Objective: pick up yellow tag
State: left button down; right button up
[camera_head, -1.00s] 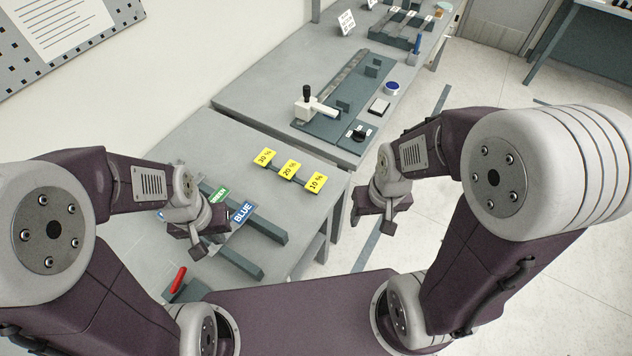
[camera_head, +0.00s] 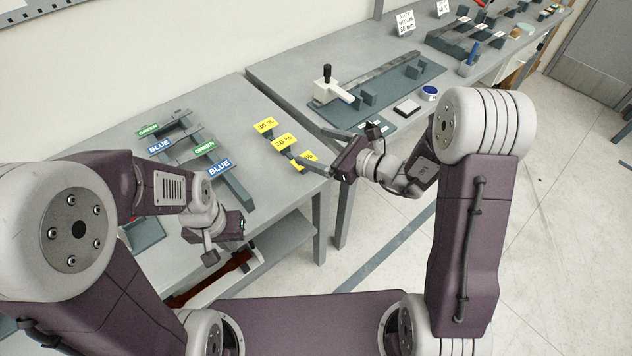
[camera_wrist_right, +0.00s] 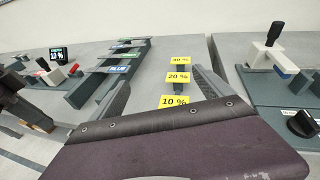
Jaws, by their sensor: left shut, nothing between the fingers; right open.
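Three yellow tags stand in a row on a dark rack on the near table: the 30 % tag (camera_head: 265,125), the 20 % tag (camera_head: 284,142) and the 10 % tag (camera_head: 304,158). The right wrist view shows them in a line: 30 % (camera_wrist_right: 181,60), 20 % (camera_wrist_right: 178,77) and 10 % (camera_wrist_right: 174,101). My right gripper (camera_head: 320,148) is open, its fingers reaching toward the 10 % tag and partly covering it in the head view. In the wrist view that tag lies between the fingers, nearer the right one; contact is not clear. My left gripper (camera_head: 226,243) is shut and empty near the table's front edge.
Green and blue labels (camera_head: 204,148) sit on dark rails left of the yellow tags. Bare table surrounds the tag rack.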

jog(key=shift+m+h, duration=0.4)
jog(key=shift+m, duration=0.3)
jog(key=f, duration=0.3)
jog(key=w+f+b, duration=0.1)
jog(key=f, duration=0.2)
jog(key=w+f, duration=0.1)
jog(key=f, duration=0.2)
jog(key=shift+d+f+b, duration=0.15)
jog(key=shift+b, duration=0.15)
jog(key=shift+w+a+f, duration=0.2)
jog(key=shift+w+a, duration=0.05)
jog(key=shift+w, duration=0.15)
jog(key=x, duration=0.5)
jog(key=shift+a+f+p, duration=0.1)
jog(key=shift+f+p, duration=0.05)
jog(key=shift+p, duration=0.15)
jog(key=c, duration=1.3)
jog(key=shift+r, duration=0.6)
notch_tip(320, 180, up, 3)
jog(key=shift+f, duration=0.15)
pick_arm(q)
jog(key=f, duration=0.3)
jog(key=shift+s+d, duration=0.15)
jog(key=shift+s, duration=0.15)
pick_arm(e)
jog(key=s+d+r, duration=0.7)
jog(key=s, duration=0.2)
jog(key=shift+s, duration=0.3)
